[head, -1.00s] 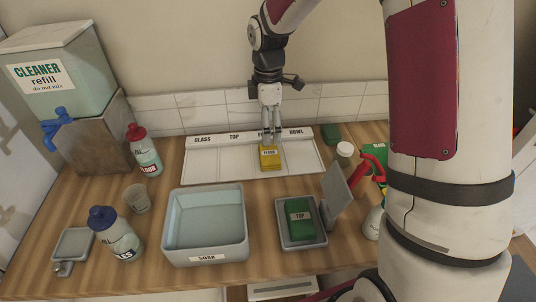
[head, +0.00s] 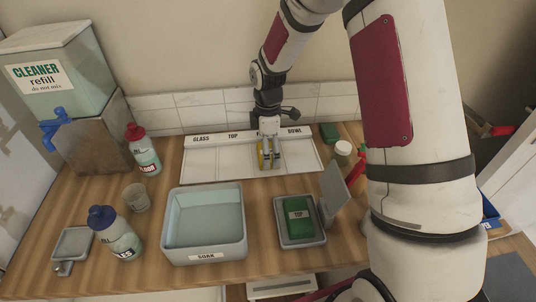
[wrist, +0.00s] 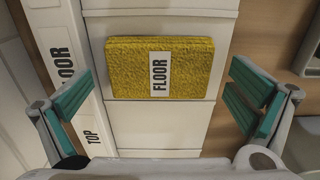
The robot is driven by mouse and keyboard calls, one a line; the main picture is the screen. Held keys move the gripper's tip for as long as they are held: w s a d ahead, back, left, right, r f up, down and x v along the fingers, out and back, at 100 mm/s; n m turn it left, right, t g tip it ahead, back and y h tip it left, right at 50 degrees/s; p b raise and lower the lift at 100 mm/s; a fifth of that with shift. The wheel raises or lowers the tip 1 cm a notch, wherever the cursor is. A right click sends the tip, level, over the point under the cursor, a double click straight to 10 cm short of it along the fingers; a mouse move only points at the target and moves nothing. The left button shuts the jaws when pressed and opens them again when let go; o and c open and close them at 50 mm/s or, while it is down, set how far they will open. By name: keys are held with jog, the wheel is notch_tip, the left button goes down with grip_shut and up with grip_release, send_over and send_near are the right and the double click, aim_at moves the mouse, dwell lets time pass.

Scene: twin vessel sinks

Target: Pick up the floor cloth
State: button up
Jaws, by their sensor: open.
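The floor cloth (wrist: 189,72) is a folded yellow cloth with a white FLOOR label. It lies on the FLOOR section of the white labelled tray (head: 200,164), at the back of the counter. In the head view the cloth (head: 264,158) is partly hidden by my gripper (head: 269,160), which is lowered right over it. In the wrist view the teal finger pads of my gripper (wrist: 156,100) are spread wide, one on each side of the cloth and apart from it. Nothing is held between them.
A green TOP cloth (head: 299,215) lies in a grey tray at front right, beside an upright grey plate (head: 335,188). The SOAK basin (head: 205,255) stands in front of the labelled tray. Bottles (head: 143,150) and a cup (head: 136,197) stand to the left. A white-capped container (head: 343,149) is to the right.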

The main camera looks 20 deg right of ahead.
jog(key=c, duration=1)
